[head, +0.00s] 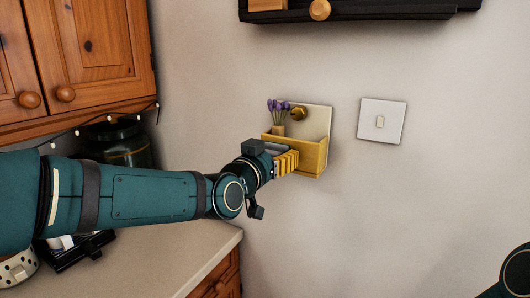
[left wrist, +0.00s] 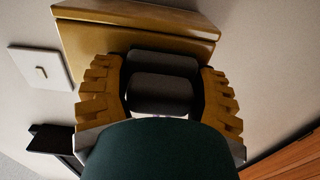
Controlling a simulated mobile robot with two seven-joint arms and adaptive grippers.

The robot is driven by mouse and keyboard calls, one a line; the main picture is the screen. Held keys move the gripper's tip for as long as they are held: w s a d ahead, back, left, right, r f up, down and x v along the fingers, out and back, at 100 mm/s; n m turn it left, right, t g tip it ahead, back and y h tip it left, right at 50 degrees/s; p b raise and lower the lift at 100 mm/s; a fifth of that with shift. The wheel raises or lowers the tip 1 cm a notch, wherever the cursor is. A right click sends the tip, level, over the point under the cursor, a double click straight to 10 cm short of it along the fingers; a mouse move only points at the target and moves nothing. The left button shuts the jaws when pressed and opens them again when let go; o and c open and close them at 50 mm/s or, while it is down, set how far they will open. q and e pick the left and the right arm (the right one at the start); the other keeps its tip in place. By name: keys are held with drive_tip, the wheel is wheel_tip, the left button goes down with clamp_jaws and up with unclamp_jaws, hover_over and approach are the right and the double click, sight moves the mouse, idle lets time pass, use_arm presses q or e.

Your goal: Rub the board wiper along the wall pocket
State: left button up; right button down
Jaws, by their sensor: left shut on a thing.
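The wall pocket (head: 312,157) is a yellow open-topped box with a pale back plate, fixed on the wall in the middle of the head view. It also shows across the top of the left wrist view (left wrist: 140,38). My left gripper (head: 290,161) is at the pocket's front left, with its yellow fingers close against the front face. In the left wrist view the fingers are shut on the board wiper (left wrist: 160,92), a dark grey rounded block, close to the pocket. Whether the wiper touches the pocket is hard to tell. The wiper is mostly hidden in the head view.
Purple flowers (head: 278,106) and a round brass knob (head: 298,113) are at the pocket. A light switch (head: 381,121) is to its right. A dark shelf (head: 360,12) hangs above. A counter (head: 160,262) with a dark jar (head: 122,145) lies left, under a pine cabinet (head: 95,50).

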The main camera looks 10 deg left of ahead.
sight(310, 158)
use_arm(q)
drive_tip(key=shift+s+d+p, duration=0.2)
drive_tip(key=shift+d, duration=0.4)
drive_tip(key=shift+s+d+p, duration=0.15)
drive_tip(key=shift+d, duration=0.45)
drive_tip(key=shift+s+d+p, duration=0.25)
drive_tip(key=shift+d+p, duration=0.1)
drive_tip(key=shift+d, duration=0.45)
drive_tip(key=shift+s+d+p, duration=0.2)
drive_tip(key=shift+d+p, duration=0.15)
drive_tip(key=shift+d, duration=0.45)
drive_tip(key=shift+s+d+p, duration=0.25)
drive_tip(key=shift+d+p, duration=0.1)
drive_tip(key=shift+d, duration=0.45)
drive_tip(key=shift+s+a, duration=0.2)
drive_tip(key=shift+s, duration=0.4)
drive_tip(key=shift+b+v, duration=0.35)
drive_tip(key=shift+v, duration=2.5)
